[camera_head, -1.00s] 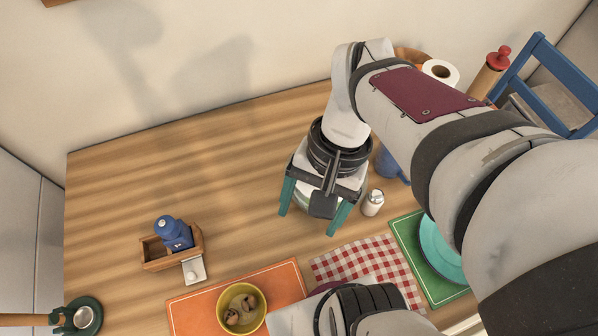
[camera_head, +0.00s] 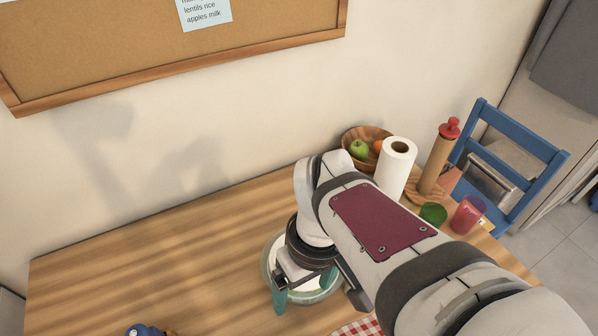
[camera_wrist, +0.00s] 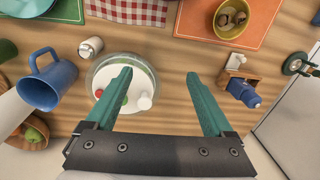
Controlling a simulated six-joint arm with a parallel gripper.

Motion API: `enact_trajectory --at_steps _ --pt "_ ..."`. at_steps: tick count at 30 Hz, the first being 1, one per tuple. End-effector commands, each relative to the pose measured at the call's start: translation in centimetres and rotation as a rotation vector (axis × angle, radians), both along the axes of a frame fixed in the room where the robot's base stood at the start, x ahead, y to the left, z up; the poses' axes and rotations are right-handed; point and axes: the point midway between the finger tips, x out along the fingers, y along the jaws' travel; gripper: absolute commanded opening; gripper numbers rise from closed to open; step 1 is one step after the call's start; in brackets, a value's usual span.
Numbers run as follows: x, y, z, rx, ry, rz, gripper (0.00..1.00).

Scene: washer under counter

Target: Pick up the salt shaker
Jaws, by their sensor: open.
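A small white shaker with a grey cap (camera_wrist: 90,47), which looks like the salt shaker, stands on the wooden table in the wrist view. It is left of a clear glass bowl (camera_wrist: 94,80) and beyond my left fingertip. It does not show in the head view now; my arm covers that area. In the head view my gripper (camera_head: 303,288) hangs over the bowl (camera_head: 268,262). The shaker is apart from both fingers.
A blue mug (camera_wrist: 50,82) stands near the shaker. A paper towel roll (camera_head: 394,170) stands at the back.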

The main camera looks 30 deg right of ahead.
Motion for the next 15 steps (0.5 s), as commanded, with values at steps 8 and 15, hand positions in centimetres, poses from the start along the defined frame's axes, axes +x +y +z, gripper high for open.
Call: enact_trajectory --at_steps 8,15 --pt "3.4 -12.6 -2.9 -0.079 -0.042 0.873 0.87" --pt "3.3 -14.7 -6.3 -0.082 -0.040 1.044 0.87"
